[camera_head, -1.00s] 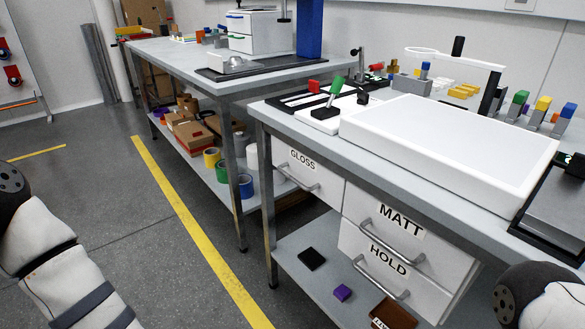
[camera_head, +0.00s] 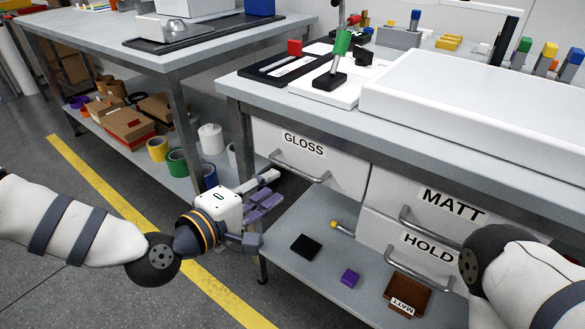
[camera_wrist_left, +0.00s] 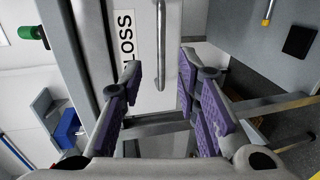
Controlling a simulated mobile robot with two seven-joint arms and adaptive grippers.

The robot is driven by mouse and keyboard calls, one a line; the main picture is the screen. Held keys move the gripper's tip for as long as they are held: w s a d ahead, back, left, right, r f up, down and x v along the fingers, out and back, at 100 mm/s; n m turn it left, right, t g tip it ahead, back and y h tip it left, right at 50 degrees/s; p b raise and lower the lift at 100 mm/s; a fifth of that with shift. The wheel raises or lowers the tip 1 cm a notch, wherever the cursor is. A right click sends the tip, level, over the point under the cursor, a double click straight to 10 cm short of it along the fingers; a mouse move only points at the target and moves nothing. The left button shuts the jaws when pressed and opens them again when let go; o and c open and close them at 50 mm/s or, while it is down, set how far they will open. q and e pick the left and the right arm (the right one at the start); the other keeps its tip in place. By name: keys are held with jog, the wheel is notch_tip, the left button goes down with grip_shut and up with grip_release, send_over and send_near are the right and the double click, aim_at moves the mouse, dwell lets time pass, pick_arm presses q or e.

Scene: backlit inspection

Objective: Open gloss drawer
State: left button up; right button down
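The gloss drawer (camera_head: 345,170) is a white front with a "GLOSS" label under the left end of the near bench, and it looks shut. Its grey bar handle (camera_head: 300,168) runs across the front below the label. My left gripper (camera_head: 268,195) is in front of the drawer's left end, open and empty, with its purple finger pads apart. In the left wrist view, the handle (camera_wrist_left: 160,45) shows beyond the gap between the fingers (camera_wrist_left: 160,105), apart from them. My right arm enters at the lower right of the head view; its gripper is out of view.
The matt drawer (camera_head: 450,230) and the hold drawer (camera_head: 410,258) are to the right. The lower shelf (camera_head: 310,225) holds a black block (camera_head: 305,247), a purple block (camera_head: 349,277) and a brown tray (camera_head: 408,293). A bench leg (camera_head: 250,190) stands close behind my left gripper.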

aim_at(295, 172)
pick_arm(q)
jog(key=x, duration=0.9)
jog(key=shift+w+d+f+b, duration=0.1)
jog(key=shift+w+d+b, duration=0.1)
jog(key=shift+b, duration=0.2)
jog(key=shift+c, duration=0.6)
grip_shut()
